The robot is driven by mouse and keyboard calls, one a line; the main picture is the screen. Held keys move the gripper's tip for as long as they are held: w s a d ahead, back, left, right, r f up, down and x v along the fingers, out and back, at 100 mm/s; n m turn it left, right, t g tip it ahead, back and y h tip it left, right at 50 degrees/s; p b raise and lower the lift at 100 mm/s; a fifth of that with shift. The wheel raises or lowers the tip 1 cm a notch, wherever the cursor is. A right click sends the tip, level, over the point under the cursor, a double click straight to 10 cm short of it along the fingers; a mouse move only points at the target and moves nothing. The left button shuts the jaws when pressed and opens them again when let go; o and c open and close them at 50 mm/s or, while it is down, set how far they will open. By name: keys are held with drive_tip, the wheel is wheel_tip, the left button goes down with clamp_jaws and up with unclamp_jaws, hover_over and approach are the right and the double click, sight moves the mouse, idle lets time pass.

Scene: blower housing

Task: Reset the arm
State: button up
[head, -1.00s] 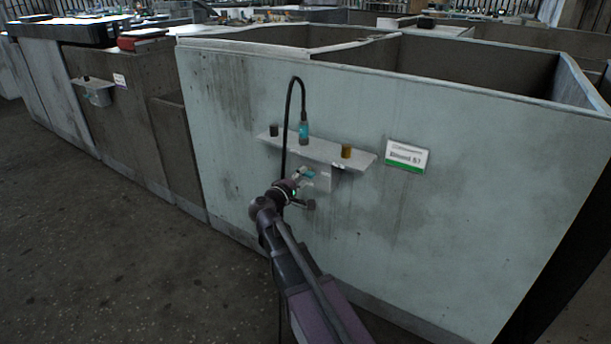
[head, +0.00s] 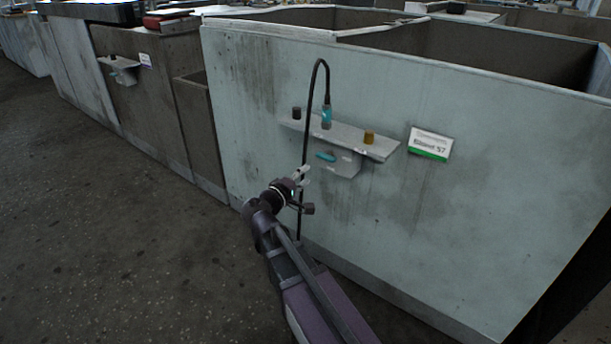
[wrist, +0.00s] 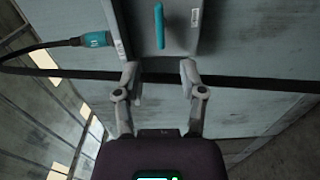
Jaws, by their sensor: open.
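My gripper (head: 302,174) is in front of the pale blower housing wall (head: 260,130), a little below and left of a small wall shelf (head: 345,137). A black cable with a teal connector (head: 326,117) stands at the shelf; the connector (wrist: 97,39) lies at the left in the wrist view.
The shelf also carries a black knob (head: 296,113) and a brass-coloured knob (head: 369,137). A white and green sign (head: 430,143) is on the wall to the right. The black cable (head: 305,140) hangs down close behind my gripper. The floor (head: 110,240) at left is clear.

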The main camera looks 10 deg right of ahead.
drive_tip(key=s+d+f+m+g+y+p, duration=0.4)
drive_tip(key=s+d+f+m+g+y, duration=0.2)
drive_tip(key=s+d+f+g, duration=0.45)
drive_tip(key=s+a+f+m+g+y+p, duration=0.2)
drive_tip(key=s+a+f+m+y, duration=0.1)
drive_tip(key=s+y, duration=0.4)
wheel_tip(320, 180, up, 38)
drive_tip(key=p, duration=3.7)
drive_tip(key=shift+s+a+r+p, duration=0.2)
drive_tip(key=shift+s+r+p, duration=0.05)
drive_tip(key=shift+s+p, duration=0.05)
